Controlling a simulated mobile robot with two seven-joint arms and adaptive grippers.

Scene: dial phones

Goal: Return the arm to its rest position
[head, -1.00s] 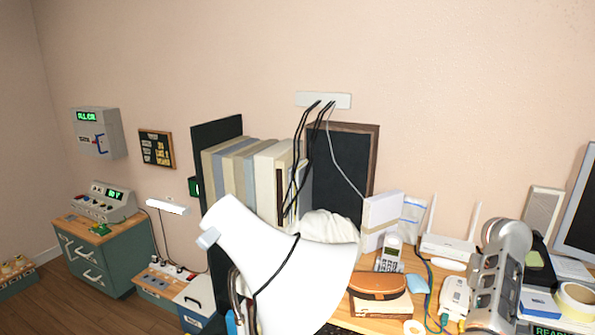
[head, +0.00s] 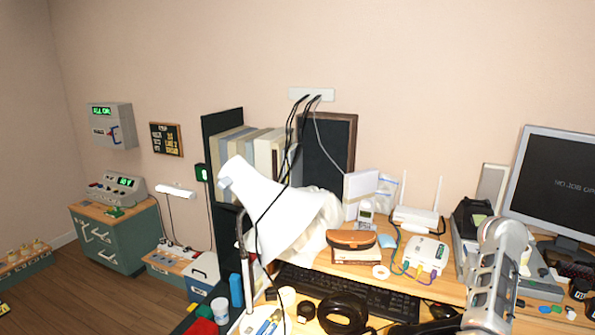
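A silver-grey segment of my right arm (head: 496,275) rises from the bottom edge at the right, over the desk. I cannot make out gripper fingers on it. My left arm and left gripper are out of view. A white cordless phone (head: 366,212) stands upright at the back of the desk, behind a brown leather case (head: 351,239). A white box with coloured cables (head: 426,254) sits to the right of the case, apart from my arm in the picture.
A white lamp (head: 270,205) stands at the desk's left, partly hiding books (head: 262,152). A black keyboard (head: 350,292), a router (head: 416,220) and a monitor (head: 556,180) crowd the desk. Cabinets (head: 118,240) stand at the left wall. Open floor lies left.

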